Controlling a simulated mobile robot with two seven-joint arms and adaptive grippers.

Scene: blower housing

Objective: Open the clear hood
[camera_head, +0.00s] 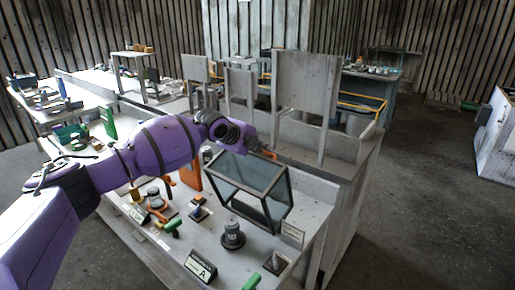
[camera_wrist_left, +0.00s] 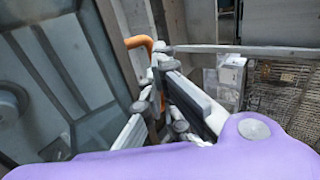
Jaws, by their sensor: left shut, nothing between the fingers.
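The clear hood (camera_head: 250,179) is a dark-framed box with see-through panels on the workbench in the head view. It looks tilted, with its lower edges off level. In the left wrist view its glass and grey frame (camera_wrist_left: 62,75) fill the left side. An orange handle (camera_wrist_left: 140,42) shows beside the frame. My left gripper (camera_head: 266,154) is at the hood's upper back edge. In the wrist view its fingers (camera_wrist_left: 166,88) are shut and empty, close beside the orange handle; whether they touch it I cannot tell. My right gripper is not in view.
A dark cylindrical part (camera_head: 232,236) stands in front of the hood. A sign marked A (camera_head: 201,268), a small sign (camera_head: 292,234) and green-handled pieces (camera_head: 172,226) are on the bench. A grey upright panel (camera_head: 305,84) stands behind.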

